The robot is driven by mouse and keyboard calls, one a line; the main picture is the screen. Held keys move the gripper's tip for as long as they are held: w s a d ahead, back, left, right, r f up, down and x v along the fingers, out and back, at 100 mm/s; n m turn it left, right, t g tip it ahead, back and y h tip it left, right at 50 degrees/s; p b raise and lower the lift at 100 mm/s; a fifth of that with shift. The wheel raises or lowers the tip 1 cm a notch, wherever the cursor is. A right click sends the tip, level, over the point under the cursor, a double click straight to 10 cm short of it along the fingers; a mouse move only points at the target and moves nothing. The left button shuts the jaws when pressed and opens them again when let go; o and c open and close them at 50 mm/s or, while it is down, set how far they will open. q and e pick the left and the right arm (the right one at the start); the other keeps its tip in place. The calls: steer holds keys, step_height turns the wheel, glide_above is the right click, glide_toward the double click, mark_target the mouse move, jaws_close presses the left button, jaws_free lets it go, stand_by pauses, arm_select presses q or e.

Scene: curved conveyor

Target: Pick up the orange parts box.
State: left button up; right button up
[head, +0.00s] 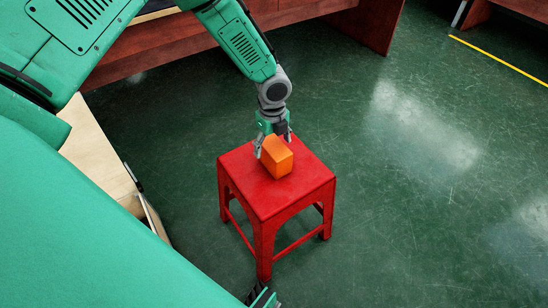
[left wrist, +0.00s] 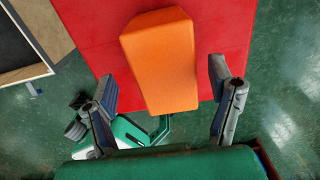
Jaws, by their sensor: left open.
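The orange parts box (head: 277,157) sits on the seat of a red stool (head: 262,203). My left gripper (head: 273,144) is over the box, pointing down, with its fingers apart. In the left wrist view the orange box (left wrist: 160,60) lies between and beyond the two open fingers (left wrist: 162,82).
The stool stands on a green floor (head: 420,150) with open room to its right. A dark red wooden bench (head: 190,45) runs behind it. A pale surface with a raised edge (head: 105,160) lies at the left. A yellow floor line (head: 500,60) is at upper right.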

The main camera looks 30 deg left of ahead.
arm_select(q)
steer(key=f+b, duration=0.1)
steer(key=f, duration=0.1)
steer(key=f+b, duration=0.1)
steer(key=f, duration=0.1)
steer(key=shift+w+d, duration=0.15)
steer(key=shift+d, duration=0.25)
steer(key=shift+f, duration=0.3)
steer(key=shift+c, duration=1.3)
steer(key=shift+a, duration=0.15)
steer(key=c, duration=1.3)
steer(key=shift+o, duration=0.3)
